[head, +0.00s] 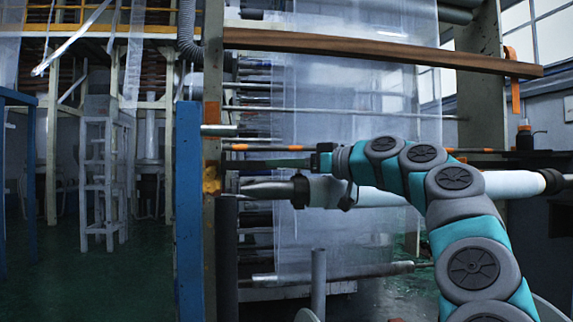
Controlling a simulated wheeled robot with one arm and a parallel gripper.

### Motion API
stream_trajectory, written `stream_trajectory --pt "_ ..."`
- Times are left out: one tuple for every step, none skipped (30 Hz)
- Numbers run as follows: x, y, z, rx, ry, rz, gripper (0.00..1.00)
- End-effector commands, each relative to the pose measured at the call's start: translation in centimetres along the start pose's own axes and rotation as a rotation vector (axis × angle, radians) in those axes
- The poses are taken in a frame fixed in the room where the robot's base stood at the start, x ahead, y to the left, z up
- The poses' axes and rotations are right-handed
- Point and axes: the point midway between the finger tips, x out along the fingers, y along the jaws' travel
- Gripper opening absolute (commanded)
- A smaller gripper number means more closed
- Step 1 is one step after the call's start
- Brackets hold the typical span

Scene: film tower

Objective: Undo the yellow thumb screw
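A small yellow part (211,179), which looks like the yellow thumb screw, sits on the upright post at left of centre, level with a metal roller shaft. Its exact shape is too small to make out. My teal and grey arm reaches in from the lower right and bends left. My gripper (320,160) is at the arm's left end, to the right of the yellow part and apart from it. It is small and dark against the rollers, so its fingers cannot be made out. Nothing is clearly held in it.
A white roller (505,184) with black end collars crosses behind my arm. A thin orange-tipped bar (262,147) runs just above my gripper. A brown beam (370,47) spans overhead. A blue post (189,210) stands left of the yellow part. Clear film (300,240) hangs behind. Green floor is open at left.

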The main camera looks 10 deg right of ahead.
Motion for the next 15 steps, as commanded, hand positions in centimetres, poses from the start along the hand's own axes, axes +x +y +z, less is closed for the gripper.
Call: stream_trajectory --pt "0.0 0.0 0.0 0.000 0.000 0.000 0.64" --pt "0.0 0.0 0.0 0.000 0.000 0.000 0.64" --pt "0.0 0.0 0.0 0.000 0.000 0.000 0.64" --pt "0.0 0.0 0.0 0.000 0.000 0.000 0.64" --pt "0.0 0.0 0.0 0.000 0.000 0.000 0.64" --pt "0.0 0.0 0.0 0.000 0.000 0.000 0.64" --pt "-0.1 0.0 0.0 0.000 0.000 0.000 0.64" --pt "-0.2 0.0 0.0 0.000 0.001 0.000 0.64" --pt "-0.3 0.0 0.0 0.000 0.001 0.001 0.64" --pt "-0.5 0.0 0.0 0.000 0.001 0.001 0.64" --pt "-0.8 0.0 0.0 0.000 0.001 0.001 0.64" --pt "-1.1 0.0 0.0 0.000 0.001 0.001 0.64" --pt "-1.5 0.0 0.0 0.000 0.002 0.001 0.64" --pt "-1.9 0.0 0.0 0.000 0.002 0.000 0.64" --pt "-2.4 0.0 0.0 -0.001 0.002 0.000 0.64"
